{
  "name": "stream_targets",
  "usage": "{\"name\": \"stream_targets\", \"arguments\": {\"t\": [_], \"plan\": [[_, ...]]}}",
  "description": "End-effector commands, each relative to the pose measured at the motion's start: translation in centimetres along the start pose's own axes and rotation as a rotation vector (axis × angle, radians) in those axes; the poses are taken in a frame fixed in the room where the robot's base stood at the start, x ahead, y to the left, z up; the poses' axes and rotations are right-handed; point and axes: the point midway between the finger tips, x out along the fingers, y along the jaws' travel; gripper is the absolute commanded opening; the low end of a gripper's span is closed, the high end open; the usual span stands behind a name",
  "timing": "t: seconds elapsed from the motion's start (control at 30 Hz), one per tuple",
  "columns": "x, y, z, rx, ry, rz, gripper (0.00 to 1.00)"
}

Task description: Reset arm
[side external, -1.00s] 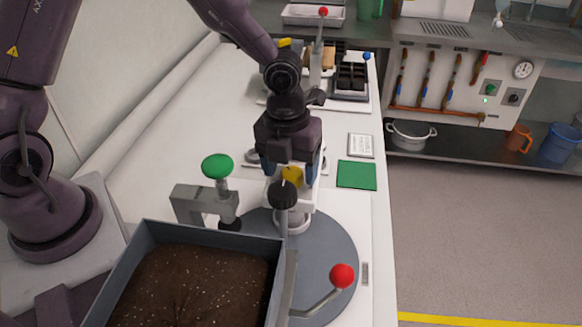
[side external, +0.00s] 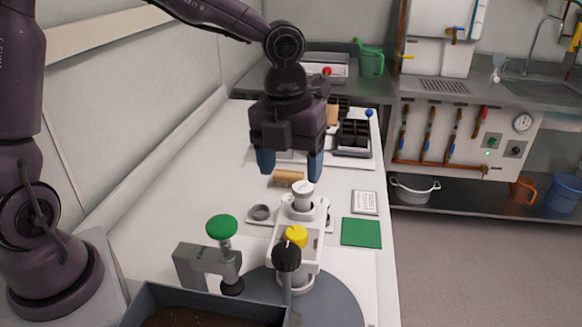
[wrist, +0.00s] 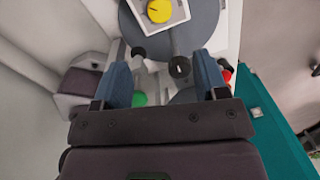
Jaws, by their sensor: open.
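My gripper (side external: 290,172) is raised above the white bench, with its two blue fingers apart and nothing between them. In the wrist view, the fingers of my gripper (wrist: 160,75) are also spread and empty. Below it stands a white fixture (side external: 308,262) with a yellow knob (side external: 296,236) and a white cup-like piece (side external: 303,192) at its far end. The yellow knob also shows at the top of the wrist view (wrist: 159,11). A black knob (side external: 286,258) stands in front of the fixture.
A green-knobbed clamp (side external: 222,228) and a soil tray (side external: 150,302) are in front. A green mat (side external: 361,233) and a labelled card (side external: 365,203) lie to the right. A black rack (side external: 353,135) stands at the back. The air around my gripper is clear.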

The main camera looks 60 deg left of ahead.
Motion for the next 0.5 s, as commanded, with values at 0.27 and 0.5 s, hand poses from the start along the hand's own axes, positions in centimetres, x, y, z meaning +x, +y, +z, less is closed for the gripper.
{"name": "stream_targets", "arguments": {"t": [0.27,0.5], "plan": [[0.1,-0.1,-0.1,-0.202,0.004,-0.004,0.66],[1.1,4.1,-0.6,-0.967,-0.036,0.062,0.66]]}}
